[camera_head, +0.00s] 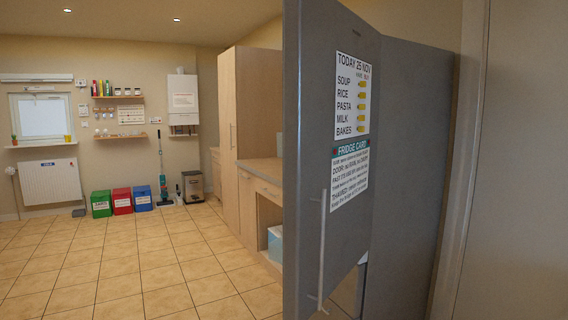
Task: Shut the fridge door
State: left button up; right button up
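The grey fridge door (345,225) stands open in the head view, right of the middle. Its outer face is turned towards me. A long vertical bar handle (322,240) is on this face, near the door's left edge. A menu sheet (353,95) and a fridge card (349,172) are on the door. A grey panel that looks like the fridge body (405,170) stands behind and to the right of the door. The fridge interior is hidden. Neither of my grippers is in view.
Wooden cabinets with a counter (262,170) stand left of the door. Tiled floor (140,265) is clear to the left. Coloured bins (122,201) and a pedal bin (193,187) stand by the far wall. A plain wall surface (515,170) is close on the right.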

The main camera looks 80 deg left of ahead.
aim_at(329, 166)
jog(key=u, duration=2.1)
jog(key=i, duration=1.7)
